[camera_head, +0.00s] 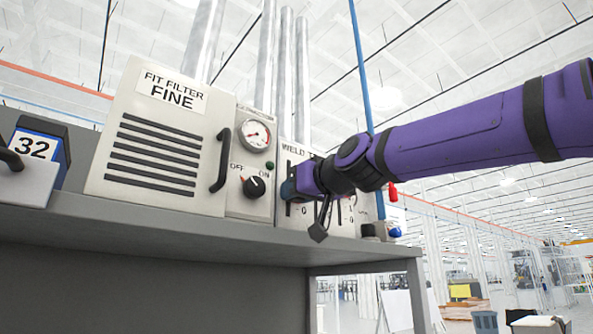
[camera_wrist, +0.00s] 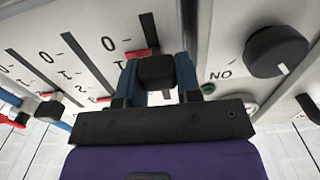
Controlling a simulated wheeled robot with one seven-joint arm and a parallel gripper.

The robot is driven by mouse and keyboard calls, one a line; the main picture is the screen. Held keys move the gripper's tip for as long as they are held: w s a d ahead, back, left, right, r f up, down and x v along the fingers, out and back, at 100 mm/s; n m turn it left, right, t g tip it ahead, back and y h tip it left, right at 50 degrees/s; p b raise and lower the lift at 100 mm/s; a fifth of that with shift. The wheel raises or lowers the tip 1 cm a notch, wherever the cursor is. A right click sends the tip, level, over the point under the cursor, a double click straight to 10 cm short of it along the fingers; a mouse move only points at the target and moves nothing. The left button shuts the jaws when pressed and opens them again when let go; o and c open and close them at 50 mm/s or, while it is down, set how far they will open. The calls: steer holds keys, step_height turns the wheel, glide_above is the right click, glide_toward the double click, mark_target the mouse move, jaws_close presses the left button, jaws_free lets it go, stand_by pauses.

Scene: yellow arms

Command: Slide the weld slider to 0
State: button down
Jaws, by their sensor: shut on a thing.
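The panel labelled WELD (camera_head: 297,156) carries vertical slots with number marks; a 0 mark (camera_head: 303,209) shows low on it in the head view. My gripper (camera_head: 288,188) is at this panel's left slot. In the wrist view my gripper (camera_wrist: 158,76) has its two blue fingers either side of a black slider knob (camera_wrist: 156,72) and is shut on it. The slot (camera_wrist: 149,28) runs on past the knob towards the 0 mark (camera_wrist: 108,44), which appears upside down there. A red mark (camera_wrist: 142,53) lies beside the slot. The knob is apart from the slot's 0 end.
A black OFF/ON dial (camera_head: 254,187) is left of the panel, also seen in the wrist view (camera_wrist: 276,51). A gauge (camera_head: 257,136) and a black handle (camera_head: 221,160) are further left. Other slots (camera_wrist: 87,62) lie beside the held one. The grey bench (camera_head: 190,226) runs below.

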steer(key=shift+a+f, duration=0.1)
steer(key=shift+f, duration=1.05)
steer(key=c, duration=1.1)
jaws_free()
steer(key=shift+r, duration=0.1)
steer(key=shift+s+d, duration=0.15)
steer(key=shift+d, duration=0.05)
steer(key=v, duration=1)
steer(key=shift+s+d, duration=0.15)
steer(key=shift+s, duration=0.05)
